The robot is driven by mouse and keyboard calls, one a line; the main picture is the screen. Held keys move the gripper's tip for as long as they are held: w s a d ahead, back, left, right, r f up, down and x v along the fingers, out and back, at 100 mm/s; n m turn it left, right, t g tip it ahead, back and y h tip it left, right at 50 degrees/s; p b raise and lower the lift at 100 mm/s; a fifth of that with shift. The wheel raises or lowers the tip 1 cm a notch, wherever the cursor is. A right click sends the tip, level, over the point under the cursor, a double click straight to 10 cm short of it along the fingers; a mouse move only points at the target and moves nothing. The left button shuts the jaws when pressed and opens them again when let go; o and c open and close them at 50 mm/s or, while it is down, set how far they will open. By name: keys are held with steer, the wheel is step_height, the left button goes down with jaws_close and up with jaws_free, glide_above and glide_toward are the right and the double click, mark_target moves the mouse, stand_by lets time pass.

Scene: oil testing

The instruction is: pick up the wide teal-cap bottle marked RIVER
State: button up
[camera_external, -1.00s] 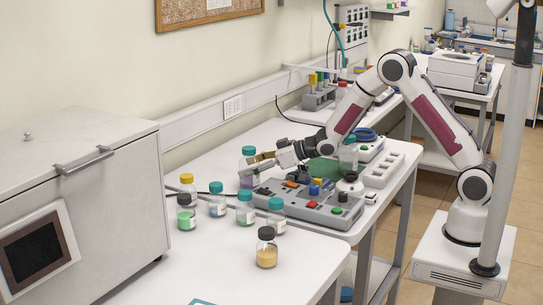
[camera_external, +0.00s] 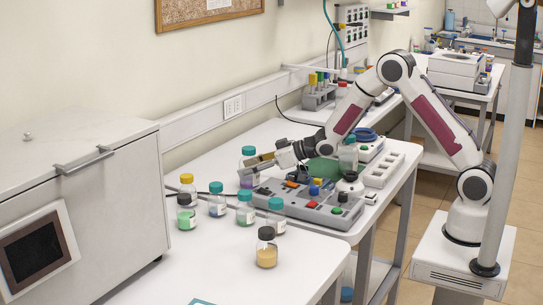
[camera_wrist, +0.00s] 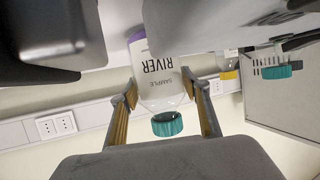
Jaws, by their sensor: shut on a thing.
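The bottle marked RIVER (camera_wrist: 160,66) shows its white label and teal cap in the wrist view, upside down there, with a little purple at its edge. In the external view this teal-cap bottle (camera_external: 247,181) stands upright at the back of the bench, beside the grey console. My gripper (camera_wrist: 160,92) has one finger on each side of the bottle, just below the cap, and is shut on it. In the external view my gripper (camera_external: 247,166) reaches it from the right and partly covers it. I cannot tell whether its base touches the bench.
Other teal-cap bottles (camera_external: 217,206) and a yellow-cap bottle (camera_external: 187,182) stand close on the left. A dark-cap bottle with tan contents (camera_external: 266,254) is nearer the front. The grey console (camera_external: 318,205) lies under my wrist. A large cabinet (camera_external: 80,200) stands at the left.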

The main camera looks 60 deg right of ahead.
mark_target(249, 148)
steer(key=shift+r, duration=0.2)
steer(key=shift+r, duration=4.9)
